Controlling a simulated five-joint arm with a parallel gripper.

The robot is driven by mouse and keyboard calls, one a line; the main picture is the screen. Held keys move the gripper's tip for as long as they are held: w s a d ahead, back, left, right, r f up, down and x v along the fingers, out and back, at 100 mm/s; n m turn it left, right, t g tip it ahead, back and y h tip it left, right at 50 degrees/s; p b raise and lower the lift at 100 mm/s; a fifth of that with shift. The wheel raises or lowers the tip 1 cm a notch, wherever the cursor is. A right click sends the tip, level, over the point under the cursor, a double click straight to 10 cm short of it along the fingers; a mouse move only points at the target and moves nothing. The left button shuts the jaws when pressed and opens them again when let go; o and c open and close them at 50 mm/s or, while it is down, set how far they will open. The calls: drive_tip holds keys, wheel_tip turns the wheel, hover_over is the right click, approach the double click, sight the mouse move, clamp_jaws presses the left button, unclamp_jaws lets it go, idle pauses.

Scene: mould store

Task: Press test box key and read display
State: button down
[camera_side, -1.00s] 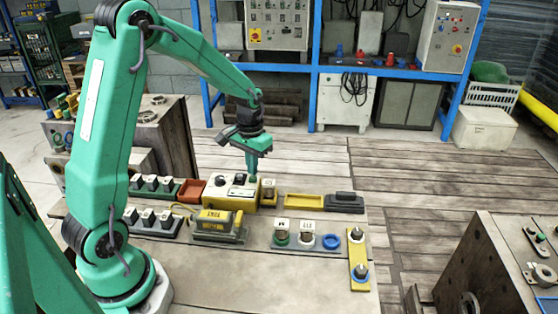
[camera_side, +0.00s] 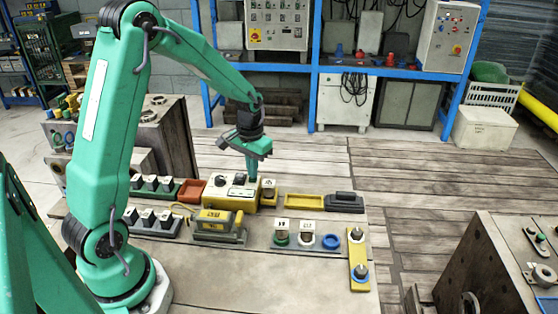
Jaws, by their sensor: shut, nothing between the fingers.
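The test box (camera_side: 222,193) is a yellow box with a pale top panel, standing near the back edge of the bench. A round dark knob and a small dark display (camera_side: 239,179) show on its top; any reading is too small to make out. My gripper (camera_side: 252,177) is shut and empty, pointing down at the right end of the box's top. Its fingertips are at or just above the place where a green key showed earlier. They hide that spot, and I cannot tell whether the key is pressed down.
A yellow tray (camera_side: 304,201) and a dark block (camera_side: 344,202) lie further right. A yellow-topped device (camera_side: 217,220) stands in front.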

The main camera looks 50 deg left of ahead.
drive_tip(key=shift+f, duration=0.35)
idle(0.3)
drive_tip(key=shift+r, duration=3.45)
drive_tip(key=shift+r, duration=0.1)
drive_tip(key=s+d+r+m+t, duration=0.1)
drive_tip(key=s+d+r+t, duration=0.1)
drive_tip(key=s+d+r, duration=0.4)
drive_tip(key=s+d+r+m+t, duration=0.2)
drive_tip(key=s+d+r, duration=0.3)
drive_tip(key=s, duration=0.7)
drive_tip(key=shift+d+r+t, duration=0.4)
drive_tip(key=shift+d+t, duration=0.2)
drive_tip(key=shift+t, duration=0.2)
